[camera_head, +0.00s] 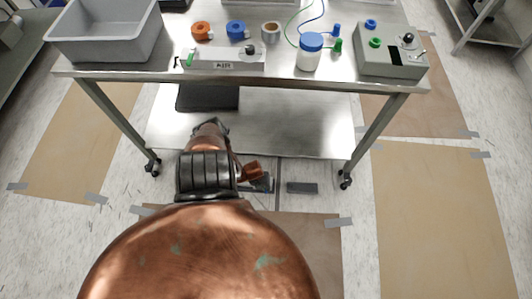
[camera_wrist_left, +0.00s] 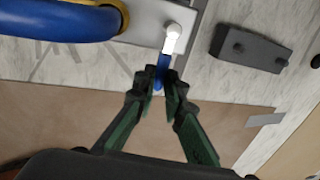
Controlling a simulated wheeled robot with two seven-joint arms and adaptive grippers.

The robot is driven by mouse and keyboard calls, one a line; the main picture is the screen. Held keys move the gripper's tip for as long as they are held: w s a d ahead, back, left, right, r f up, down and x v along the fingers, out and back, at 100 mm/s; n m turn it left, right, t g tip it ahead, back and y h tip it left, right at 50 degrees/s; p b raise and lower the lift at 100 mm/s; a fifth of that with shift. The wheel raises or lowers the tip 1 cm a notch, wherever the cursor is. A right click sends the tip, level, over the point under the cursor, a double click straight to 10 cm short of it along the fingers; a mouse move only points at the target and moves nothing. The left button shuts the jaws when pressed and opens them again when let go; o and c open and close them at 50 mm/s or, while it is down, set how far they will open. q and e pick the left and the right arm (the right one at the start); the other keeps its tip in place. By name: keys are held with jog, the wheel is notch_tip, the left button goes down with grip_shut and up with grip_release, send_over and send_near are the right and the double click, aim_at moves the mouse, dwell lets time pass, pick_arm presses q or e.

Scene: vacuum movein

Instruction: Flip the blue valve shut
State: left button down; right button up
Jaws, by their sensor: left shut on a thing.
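The blue valve handle (camera_wrist_left: 162,74) shows in the left wrist view as a small blue lever below a bright white metal stem (camera_wrist_left: 172,38). The stem stands by a light grey metal plate (camera_wrist_left: 150,14). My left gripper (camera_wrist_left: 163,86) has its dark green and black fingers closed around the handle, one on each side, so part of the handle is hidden. In the head view the valve cannot be made out; my own copper-coloured body parts cover the lower middle. My right gripper is in neither view.
A thick blue hose (camera_wrist_left: 55,22) with a yellow collar is at the wrist view's upper left, and a dark block (camera_wrist_left: 250,48) at upper right. In the head view a steel table (camera_head: 300,78) carries a grey bin (camera_head: 105,35), tape rolls, a jar (camera_head: 310,55) and a control box (camera_head: 390,62).

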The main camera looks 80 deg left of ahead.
pick_arm(q)
jog(key=shift+s+d+f, duration=0.1)
jog(key=shift+s+d, duration=0.1)
jog(key=shift+s, duration=0.15)
jog(key=c, duration=2)
grip_release()
jog(key=shift+w+a, duration=0.1)
jog(key=shift+w, duration=0.1)
jog(key=shift+a+r, duration=0.1)
jog(key=shift+r, duration=0.1)
jog(key=shift+s+a+r, duration=0.1)
jog(key=shift+s+r, duration=0.15)
jog(key=shift+r, duration=0.95)
jog(key=shift+s+d+r, duration=0.1)
jog(key=shift+s+r, duration=0.1)
jog(key=shift+r, duration=0.95)
jog(key=shift+s+a+r, duration=0.1)
jog(key=shift+s+r, duration=0.15)
jog(key=shift+r, duration=0.95)
